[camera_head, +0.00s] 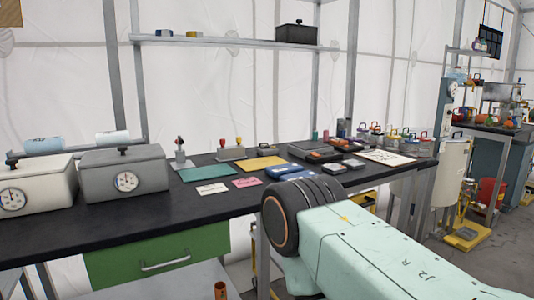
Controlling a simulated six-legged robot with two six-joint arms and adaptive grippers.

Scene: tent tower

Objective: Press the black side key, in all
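No black side key can be made out at this size. A dark grey flat device (314,151) lies towards the right of the black workbench (60,237). A blue handheld device (284,171) and small pale devices (353,164) lie near it. I cannot tell which of them, if any, bears the key. My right arm comes in from the lower right, its round joint in front of the bench edge. Neither gripper is in view.
Two grey boxes with dials (125,176) stand at the bench's left. Green (208,173) and yellow (262,163) sheets, paper cards (212,188) and a red-tipped stand (180,155) lie or stand mid-bench. Several coloured padlock-like items (405,139) stand at the right. The front left bench strip is clear.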

